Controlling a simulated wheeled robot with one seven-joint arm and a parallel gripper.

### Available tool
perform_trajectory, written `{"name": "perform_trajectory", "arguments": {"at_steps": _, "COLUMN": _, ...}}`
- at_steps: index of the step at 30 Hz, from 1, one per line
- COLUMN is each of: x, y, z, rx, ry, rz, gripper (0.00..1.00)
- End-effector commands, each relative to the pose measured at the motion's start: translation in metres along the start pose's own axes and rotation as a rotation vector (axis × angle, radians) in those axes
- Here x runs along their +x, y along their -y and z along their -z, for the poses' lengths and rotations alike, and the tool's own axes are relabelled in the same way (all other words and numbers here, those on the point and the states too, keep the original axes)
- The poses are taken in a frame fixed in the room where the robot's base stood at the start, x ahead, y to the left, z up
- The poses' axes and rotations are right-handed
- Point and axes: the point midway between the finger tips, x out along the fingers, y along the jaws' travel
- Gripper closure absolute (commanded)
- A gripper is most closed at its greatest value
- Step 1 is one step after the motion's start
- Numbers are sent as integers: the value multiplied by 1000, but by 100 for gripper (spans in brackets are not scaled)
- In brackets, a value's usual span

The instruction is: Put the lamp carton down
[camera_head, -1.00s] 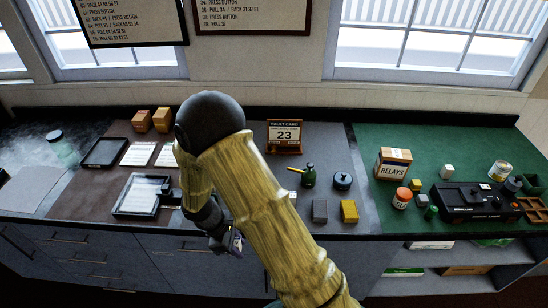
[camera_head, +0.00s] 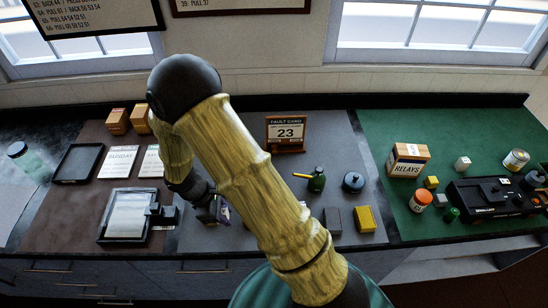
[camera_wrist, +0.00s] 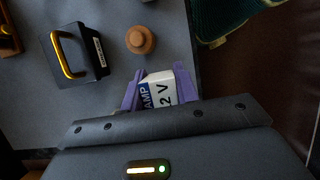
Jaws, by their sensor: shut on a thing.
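The lamp carton (camera_wrist: 160,94) is a small white and blue box, with "AMP" and "2 V" readable in the wrist view. My gripper (camera_wrist: 161,80) is shut on it, with one purple finger on each side. In the head view my gripper (camera_head: 220,213) is low at the front of the grey mat (camera_head: 255,232), left of the arm's forearm. The carton is mostly hidden there. Whether its underside touches the surface cannot be told.
In the wrist view, a black box with a yellow handle (camera_wrist: 76,54) and a round wooden knob (camera_wrist: 140,40) stand beyond the carton. A framed tray (camera_head: 128,215) lies left of my gripper. A grey block (camera_head: 332,220) and a yellow block (camera_head: 364,219) are to the right.

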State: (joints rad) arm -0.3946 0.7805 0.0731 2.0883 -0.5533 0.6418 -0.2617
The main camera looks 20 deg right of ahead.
Motion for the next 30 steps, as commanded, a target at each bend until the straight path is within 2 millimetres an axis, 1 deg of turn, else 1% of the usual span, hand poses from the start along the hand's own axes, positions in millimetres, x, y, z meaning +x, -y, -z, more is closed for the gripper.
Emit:
{"name": "perform_trajectory", "arguments": {"at_steps": 17, "x": 2, "y": 0, "z": 0, "rx": 1, "ry": 1, "rz": 1, "gripper": 91}}
{"name": "perform_trajectory", "arguments": {"at_steps": 20, "x": 8, "y": 0, "z": 3, "rx": 0, "ry": 1, "rz": 1, "gripper": 91}}
{"name": "perform_trajectory", "arguments": {"at_steps": 27, "x": 40, "y": 0, "z": 16, "rx": -2, "ry": 4, "rz": 3, "gripper": 91}}
{"name": "perform_trajectory", "arguments": {"at_steps": 30, "x": 50, "y": 0, "z": 20, "rx": 1, "ry": 2, "rz": 1, "gripper": 91}}
